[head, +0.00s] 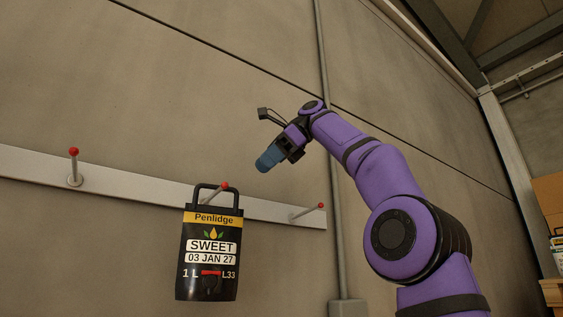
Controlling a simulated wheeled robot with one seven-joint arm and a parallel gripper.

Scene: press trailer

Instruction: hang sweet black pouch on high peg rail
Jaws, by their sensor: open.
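The black pouch (209,270) reads "Penlidge", "SWEET", "03 JAN 27" and "1 L", with a yellow band and a red tap near its bottom. The gap between the fingers is hard to see from here.
The left peg (74,165) and the right peg (306,212) of the rail are bare. A grey vertical conduit (330,150) runs down the wall to a box (347,312). Cardboard boxes (548,192) and another pouch (558,242) stand at the far right edge.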

